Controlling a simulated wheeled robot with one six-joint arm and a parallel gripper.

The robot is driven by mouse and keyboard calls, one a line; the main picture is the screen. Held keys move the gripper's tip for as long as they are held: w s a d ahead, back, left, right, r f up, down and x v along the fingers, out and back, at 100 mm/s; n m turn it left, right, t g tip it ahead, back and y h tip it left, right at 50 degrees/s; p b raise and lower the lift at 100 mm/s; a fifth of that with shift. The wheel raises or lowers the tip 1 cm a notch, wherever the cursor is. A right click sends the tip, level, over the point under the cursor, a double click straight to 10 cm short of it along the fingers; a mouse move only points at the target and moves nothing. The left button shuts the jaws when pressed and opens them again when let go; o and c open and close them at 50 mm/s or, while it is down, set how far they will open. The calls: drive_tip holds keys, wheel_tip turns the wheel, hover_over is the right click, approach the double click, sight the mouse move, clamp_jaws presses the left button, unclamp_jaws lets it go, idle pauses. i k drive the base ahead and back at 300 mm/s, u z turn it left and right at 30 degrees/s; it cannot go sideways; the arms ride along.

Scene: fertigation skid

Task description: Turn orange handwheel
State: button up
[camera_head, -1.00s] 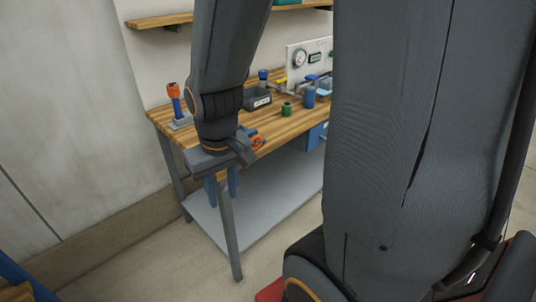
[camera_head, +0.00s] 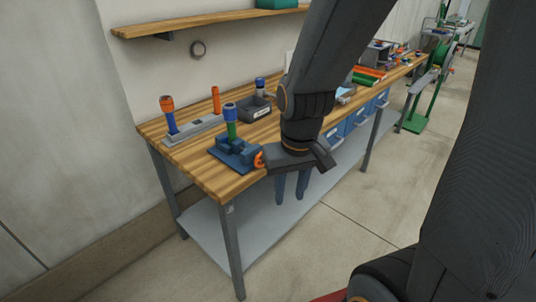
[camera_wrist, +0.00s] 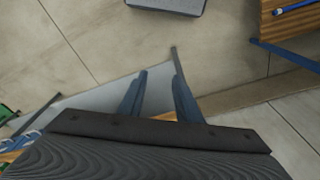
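The orange handwheel (camera_head: 258,159) is on the right side of a blue fixture (camera_head: 232,150) near the bench's front edge. A green and blue upright piece (camera_head: 230,120) stands in that fixture. My gripper (camera_head: 291,203) hangs just right of the handwheel in the head view, fingers pointing down in front of the bench edge. The wrist part is close to the wheel in the picture; I cannot tell whether they touch. In the wrist view my gripper (camera_wrist: 160,73) shows two blue-grey fingers apart with nothing between them. The handwheel is not visible there.
The wooden bench (camera_head: 215,180) carries a grey rack (camera_head: 195,129) with orange-topped pieces and a dark bin (camera_head: 253,108). Blue drawers (camera_head: 356,119) hang below it. A shelf (camera_head: 210,22) is on the wall above. The floor in front of the bench is clear.

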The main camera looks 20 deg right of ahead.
sight(257, 157)
drive_tip(key=i, duration=0.7)
drive_tip(key=u, duration=0.75)
drive_tip(key=k, duration=0.7)
drive_tip(key=z, duration=0.9)
drive_tip(key=i, duration=0.5)
